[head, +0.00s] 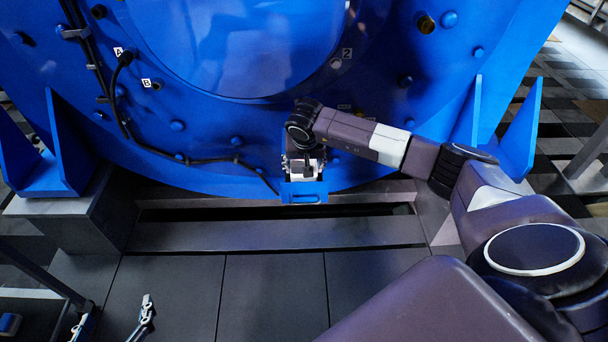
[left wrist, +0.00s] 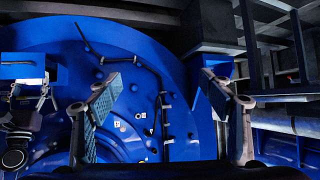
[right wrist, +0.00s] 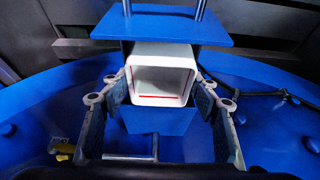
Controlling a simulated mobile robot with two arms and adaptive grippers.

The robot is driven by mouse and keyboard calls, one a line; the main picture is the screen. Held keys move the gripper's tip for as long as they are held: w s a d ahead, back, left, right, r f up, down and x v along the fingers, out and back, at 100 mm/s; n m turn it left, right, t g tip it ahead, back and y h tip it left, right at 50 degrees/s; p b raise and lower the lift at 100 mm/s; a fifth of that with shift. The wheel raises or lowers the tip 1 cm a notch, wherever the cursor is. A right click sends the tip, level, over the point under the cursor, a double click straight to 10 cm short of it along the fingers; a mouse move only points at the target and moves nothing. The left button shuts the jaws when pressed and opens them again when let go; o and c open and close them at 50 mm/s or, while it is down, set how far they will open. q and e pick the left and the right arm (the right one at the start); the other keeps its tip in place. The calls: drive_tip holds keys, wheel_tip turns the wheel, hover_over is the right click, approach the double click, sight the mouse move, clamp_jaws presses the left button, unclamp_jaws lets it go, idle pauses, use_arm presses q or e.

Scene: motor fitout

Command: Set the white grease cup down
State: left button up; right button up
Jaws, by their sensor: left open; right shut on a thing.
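The white grease cup (right wrist: 161,73) is a square, hollow block between the fingers of my right gripper (right wrist: 160,92), which is shut on it. In the head view the cup (head: 304,177) is small, low in front of the big blue motor, right at a blue shelf (head: 304,193). In the right wrist view the shelf's flat blue plate (right wrist: 180,27) is close against the cup; I cannot tell whether they touch. The cup also shows in the left wrist view (left wrist: 30,77). My left gripper (head: 116,308) is open and empty at the lower left; its spread fingers fill the left wrist view (left wrist: 162,85).
The blue motor housing (head: 225,125) fills the back, with bolts, a black cable (head: 192,160) and ports labelled A and B. Blue support feet (head: 55,165) stand at either side. The grey floor plates (head: 270,285) in front are clear.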

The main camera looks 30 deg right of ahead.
sight(296, 171)
wheel_tip(296, 171, down, 4)
drive_tip(key=shift+w+d+r+b, duration=0.15)
drive_tip(key=shift+r+b, duration=0.1)
drive_tip(key=shift+b, duration=0.3)
use_arm(q)
drive_tip(key=w+d+r+t+h, duration=0.1)
drive_tip(key=w+r+t, duration=0.2)
drive_tip(key=r, duration=0.2)
drive_tip(key=shift+d+r, duration=0.25)
drive_tip(key=shift+r, duration=0.05)
drive_tip(key=shift+w+r, duration=0.15)
use_arm(e)
drive_tip(key=o, duration=1.2)
use_arm(q)
drive_tip(key=shift+w+r, duration=0.1)
drive_tip(key=shift+r, duration=0.15)
use_arm(e)
drive_tip(key=shift+o, duration=0.2)
